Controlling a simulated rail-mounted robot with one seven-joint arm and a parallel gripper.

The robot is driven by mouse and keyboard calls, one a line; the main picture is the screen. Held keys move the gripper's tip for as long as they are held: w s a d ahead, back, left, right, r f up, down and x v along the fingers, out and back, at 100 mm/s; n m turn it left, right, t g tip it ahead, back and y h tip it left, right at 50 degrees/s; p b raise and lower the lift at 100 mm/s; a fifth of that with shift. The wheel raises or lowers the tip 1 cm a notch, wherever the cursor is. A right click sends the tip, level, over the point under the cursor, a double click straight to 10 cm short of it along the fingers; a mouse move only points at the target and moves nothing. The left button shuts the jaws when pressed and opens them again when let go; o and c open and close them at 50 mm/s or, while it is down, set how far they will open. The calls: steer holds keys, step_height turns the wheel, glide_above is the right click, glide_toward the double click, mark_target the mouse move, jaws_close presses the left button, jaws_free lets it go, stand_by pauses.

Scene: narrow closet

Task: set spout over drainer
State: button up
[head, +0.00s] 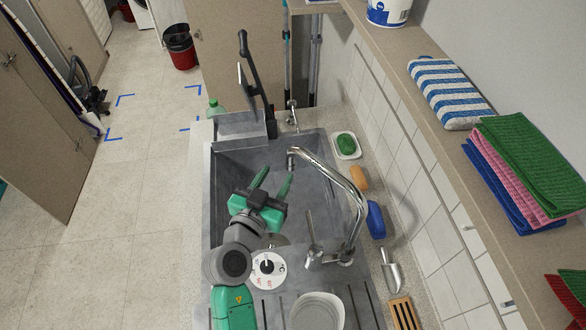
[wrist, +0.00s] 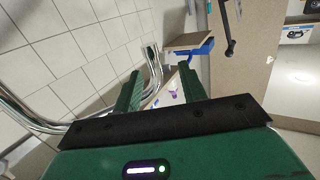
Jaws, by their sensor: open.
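The chrome tap's spout (head: 325,172) arches from its base at the right rim of the sink. Its outlet points down over the grey basin (head: 232,165). The ridged drainer (head: 268,308) is at the near end of the sink, away from the outlet. My gripper (head: 273,180) is open and empty above the basin, with its green fingers just left of the spout's outlet end. The two appear apart in the head view. In the wrist view the spout (wrist: 22,112) curves along the left, and part of it shows beyond my fingers (wrist: 160,80).
A white bowl (head: 317,310) stands on the drainer, with a round white item (head: 267,268) near it. A soap dish (head: 346,146), sponges and a metal scoop (head: 391,270) line the right ledge. A dark upright handle (head: 257,85) stands at the far end.

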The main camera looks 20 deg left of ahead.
mark_target(289, 159)
steer(key=shift+w+d+r+t+h, duration=0.4)
steer(key=shift+d+r+h, duration=0.05)
steer(key=shift+r+h, duration=0.15)
steer(key=w, duration=0.2)
steer(key=w+d, duration=0.1)
steer(key=w, duration=0.4)
steer(key=shift+w+d+p, duration=0.2)
steer(key=shift+w+p, duration=0.15)
steer(key=shift+c, duration=0.3)
jaws_close()
